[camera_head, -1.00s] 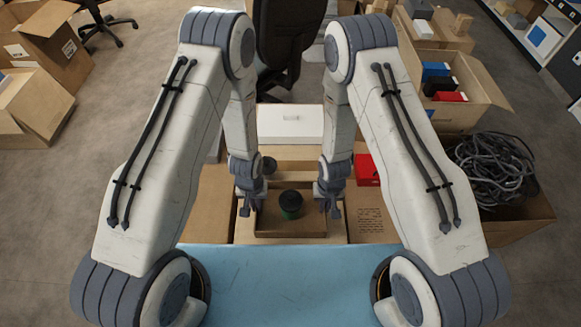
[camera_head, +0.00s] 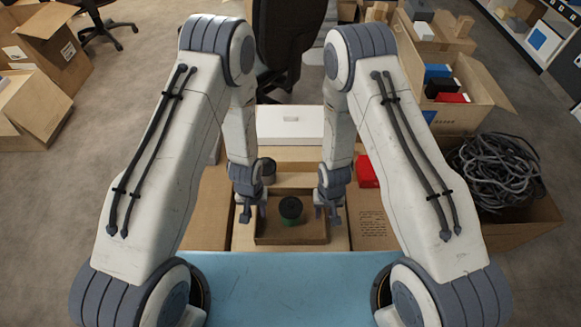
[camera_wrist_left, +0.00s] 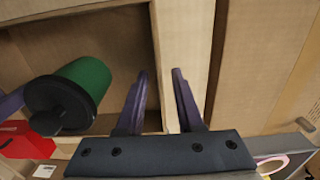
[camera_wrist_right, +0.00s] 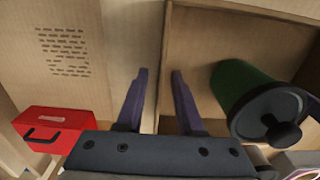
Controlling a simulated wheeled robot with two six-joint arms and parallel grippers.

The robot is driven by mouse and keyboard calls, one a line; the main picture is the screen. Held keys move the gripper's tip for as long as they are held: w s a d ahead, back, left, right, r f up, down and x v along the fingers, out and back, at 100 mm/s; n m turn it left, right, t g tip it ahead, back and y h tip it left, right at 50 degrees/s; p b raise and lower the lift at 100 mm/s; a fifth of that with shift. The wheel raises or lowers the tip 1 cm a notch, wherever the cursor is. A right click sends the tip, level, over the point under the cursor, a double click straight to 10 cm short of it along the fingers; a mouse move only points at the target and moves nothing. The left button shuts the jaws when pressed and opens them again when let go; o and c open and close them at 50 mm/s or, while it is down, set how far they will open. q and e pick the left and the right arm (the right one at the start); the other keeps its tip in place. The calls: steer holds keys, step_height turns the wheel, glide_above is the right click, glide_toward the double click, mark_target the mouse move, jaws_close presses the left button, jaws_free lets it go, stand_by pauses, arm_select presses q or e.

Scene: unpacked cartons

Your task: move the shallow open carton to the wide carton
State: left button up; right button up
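The shallow open carton (camera_head: 290,239) sits in front of me at the middle. A green can with a black lid (camera_head: 291,210) stands in it; both wrist views show the can. My left gripper (camera_head: 251,213) is at the carton's left wall; in the left wrist view its open fingers (camera_wrist_left: 160,75) are on either side of that wall line. My right gripper (camera_head: 328,213) is at the right wall, its open fingers (camera_wrist_right: 156,75) likewise on either side. Neither grips the wall visibly. Cardboard cartons flank it on the left (camera_head: 207,215) and right (camera_head: 372,225); I cannot tell which is the wide one.
A blue surface (camera_head: 285,290) lies nearest me.

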steer(key=shift+r, duration=0.55)
arm_select(q)
step_height(320, 180, up, 12)
steer(key=shift+f, duration=0.15)
arm_select(e)
step_height(320, 180, up, 11)
stand_by(0.4)
